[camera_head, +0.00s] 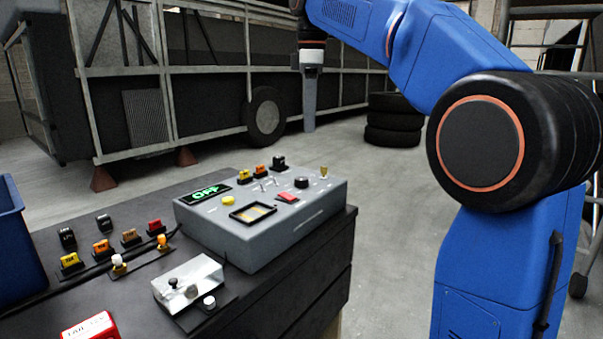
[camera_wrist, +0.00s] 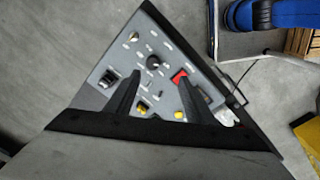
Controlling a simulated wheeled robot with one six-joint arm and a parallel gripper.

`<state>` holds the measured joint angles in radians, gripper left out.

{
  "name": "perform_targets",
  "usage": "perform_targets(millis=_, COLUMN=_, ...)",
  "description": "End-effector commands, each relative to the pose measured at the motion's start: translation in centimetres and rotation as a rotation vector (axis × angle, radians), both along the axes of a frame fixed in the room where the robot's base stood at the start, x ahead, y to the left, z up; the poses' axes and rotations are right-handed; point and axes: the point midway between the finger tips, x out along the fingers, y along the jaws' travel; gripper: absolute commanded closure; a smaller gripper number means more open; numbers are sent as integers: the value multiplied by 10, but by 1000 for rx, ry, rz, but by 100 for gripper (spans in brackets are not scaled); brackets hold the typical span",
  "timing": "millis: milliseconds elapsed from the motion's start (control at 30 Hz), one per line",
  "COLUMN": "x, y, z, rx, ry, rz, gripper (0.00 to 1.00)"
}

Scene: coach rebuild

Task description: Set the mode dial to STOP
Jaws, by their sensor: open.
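The mode dial appears to be the round black knob (camera_head: 302,182) on top of the grey control box (camera_head: 262,240). The knob also shows in the wrist view (camera_wrist: 154,62), in the gap between my fingers. Its labels are too small to read, so I cannot tell which position it points to. A display (camera_head: 206,192) on the box reads OFF in green. My gripper (camera_head: 309,125) hangs fingers down behind and above the box in the head view. In the wrist view my gripper (camera_wrist: 160,80) is open and empty, its two dark fingers apart over the panel.
Around the dial are a red switch cover (camera_head: 287,197), toggle switches (camera_head: 266,184), a brass key (camera_head: 324,172) and a yellow button (camera_head: 228,201). A clear cover (camera_head: 188,281) and loose coloured fuses (camera_head: 102,249) sit on the dark bench. A blue bin (camera_head: 15,245) stands left.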

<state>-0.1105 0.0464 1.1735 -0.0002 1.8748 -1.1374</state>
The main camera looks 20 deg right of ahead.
Motion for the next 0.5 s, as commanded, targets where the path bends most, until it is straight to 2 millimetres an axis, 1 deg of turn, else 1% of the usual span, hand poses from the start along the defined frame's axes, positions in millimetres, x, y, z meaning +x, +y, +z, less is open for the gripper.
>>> perform_targets(millis=33, x=11, y=3, z=5, rx=-2, ry=11, rz=36, gripper=51)
perform_targets(millis=200, x=27, y=9, z=17, rx=-7, ry=37, rz=131, gripper=51)
perform_targets(millis=367, x=32, y=11, z=19, rx=-9, ry=47, rz=165, gripper=51)
perform_targets(millis=500, x=32, y=11, z=9, rx=-9, ry=48, rz=168, gripper=51)
